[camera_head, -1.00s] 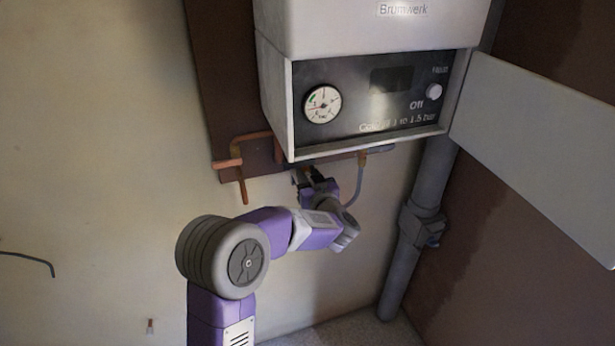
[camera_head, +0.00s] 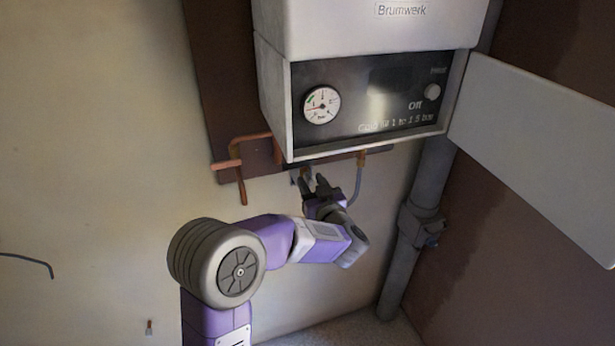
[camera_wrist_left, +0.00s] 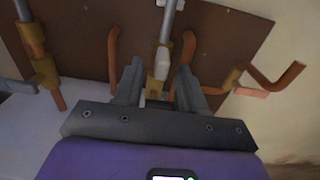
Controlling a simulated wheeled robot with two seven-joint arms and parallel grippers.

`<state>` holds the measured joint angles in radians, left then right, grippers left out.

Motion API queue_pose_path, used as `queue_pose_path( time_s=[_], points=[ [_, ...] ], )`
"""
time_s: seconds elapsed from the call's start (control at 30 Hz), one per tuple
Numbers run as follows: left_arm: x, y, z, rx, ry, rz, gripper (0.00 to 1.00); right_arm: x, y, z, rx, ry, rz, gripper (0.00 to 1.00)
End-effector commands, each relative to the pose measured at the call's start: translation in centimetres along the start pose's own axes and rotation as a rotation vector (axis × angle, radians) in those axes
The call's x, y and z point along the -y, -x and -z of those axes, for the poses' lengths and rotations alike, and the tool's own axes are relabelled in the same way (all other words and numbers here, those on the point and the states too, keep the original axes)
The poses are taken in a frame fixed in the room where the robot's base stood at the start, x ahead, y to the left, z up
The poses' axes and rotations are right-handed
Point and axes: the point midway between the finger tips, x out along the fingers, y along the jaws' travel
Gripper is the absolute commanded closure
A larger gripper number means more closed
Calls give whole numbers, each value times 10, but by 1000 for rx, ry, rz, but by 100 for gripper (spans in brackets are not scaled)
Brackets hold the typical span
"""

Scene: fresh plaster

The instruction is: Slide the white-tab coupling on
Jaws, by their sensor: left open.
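My left gripper (camera_wrist_left: 158,88) is open below the boiler, fingers pointing up toward the pipework. It also shows in the head view (camera_head: 315,184). In the left wrist view, a white piece (camera_wrist_left: 163,59), apparently the white tab of the coupling, sits at the lower end of a grey hose (camera_wrist_left: 170,20). A brass fitting (camera_wrist_left: 156,86) shows just below it, between the fingertips. I cannot tell whether the fingers touch it, or whether the coupling is seated on a pipe. In the head view the coupling is too small and covered to make out.
The boiler (camera_head: 370,105) hangs above my gripper, its white flap (camera_head: 540,150) out to the right. Copper pipes (camera_head: 238,165) stick out left of my gripper. A grey hose (camera_head: 357,183) hangs close on its right. A thick grey pipe (camera_head: 405,250) stands farther right. The left wall is mostly clear.

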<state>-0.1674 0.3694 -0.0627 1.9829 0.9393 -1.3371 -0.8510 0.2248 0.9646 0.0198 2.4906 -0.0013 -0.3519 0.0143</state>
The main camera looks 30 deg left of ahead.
Motion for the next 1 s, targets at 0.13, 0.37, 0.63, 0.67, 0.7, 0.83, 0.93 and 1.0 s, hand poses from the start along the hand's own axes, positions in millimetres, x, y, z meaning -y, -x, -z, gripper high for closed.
queue_pose_path(
  time_s=[0.13, 0.37, 0.63, 0.67, 0.7, 0.83, 0.93, 1.0],
  points=[
    [0, 23, 1, -1, 1, -1, 60, 0, 0, 0, 0, 0, 0, 64],
    [0, 34, 1, -2, 1, 1, 60, 0, 0, 0, 0, 0, 0, 64],
    [0, 34, 1, -2, 1, 1, 60, 0, 0, 0, 0, 0, 0, 64],
    [0, 34, 1, -2, 1, 1, 60, 0, 0, 0, 0, 0, 0, 64],
    [0, 34, 1, -2, 1, 1, 60, 0, 0, 0, 0, 0, 0, 64],
    [-2, 33, -3, 3, -3, -9, 60, 0, 0, 0, 0, 0, 0, 64],
    [-12, 33, -25, 31, -18, -64, 60, 0, 0, 0, 0, 0, 0, 64],
    [-24, 34, -54, 75, -35, -137, 60, 0, 0, 0, 0, 0, 0, 64]
  ],
)
